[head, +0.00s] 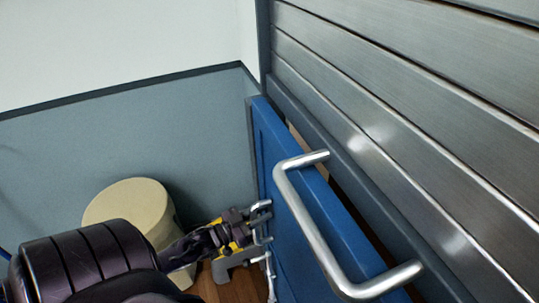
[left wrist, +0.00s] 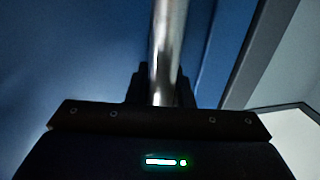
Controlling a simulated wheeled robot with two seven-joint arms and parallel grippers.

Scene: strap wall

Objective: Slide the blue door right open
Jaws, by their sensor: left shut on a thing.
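The blue door (head: 282,190) stands upright below the steel shutter in the head view, seen steeply from above. My left gripper (head: 260,224) is at the door's left face. It is shut on an upright silver bar handle (left wrist: 166,50), which runs between its fingers in the left wrist view. In the head view the gripper mostly hides this handle. My right gripper is in neither view.
A large silver handle (head: 306,222) juts out in front of the door, apparently from the shutter's bottom bar. The ribbed steel shutter (head: 400,120) fills the upper right. A cream round bin or stool (head: 130,200) stands behind my left arm, near the grey wall (head: 130,130). Some wooden floor (head: 240,285) shows.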

